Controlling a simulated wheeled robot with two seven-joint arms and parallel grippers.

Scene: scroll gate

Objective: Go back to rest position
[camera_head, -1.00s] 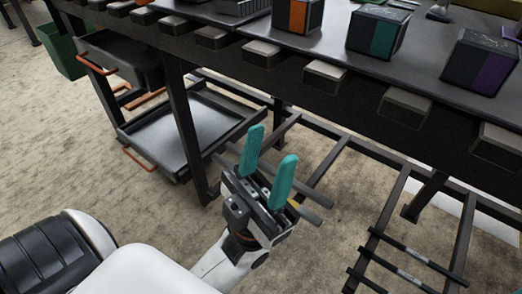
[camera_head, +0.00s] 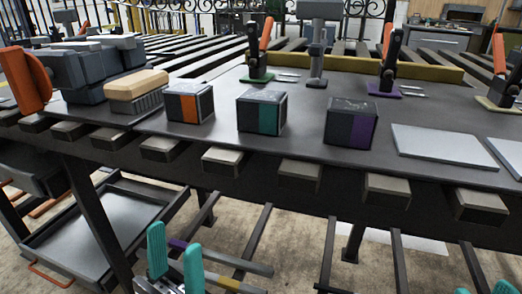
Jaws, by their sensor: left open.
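My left gripper (camera_head: 175,238) shows at the bottom left of the head view. Its two teal fingers stand apart, point up and hold nothing. It is in front of and below the dark table's (camera_head: 300,138) front edge, clear of it. At the bottom right edge, two teal tips of my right gripper (camera_head: 483,289) just show, with a gap between them; the rest of it is out of the picture. Three dark boxes stand on the table: one with an orange stripe (camera_head: 188,103), one with a teal stripe (camera_head: 262,111) and one with a purple stripe (camera_head: 351,123).
A tan-topped block (camera_head: 136,92) and a grey machine (camera_head: 85,68) stand at the table's left. Clamps with orange handles (camera_head: 264,48) stand behind the boxes. A flat grey plate (camera_head: 443,145) lies at right. A tray shelf (camera_head: 100,225) and metal bars sit below the table.

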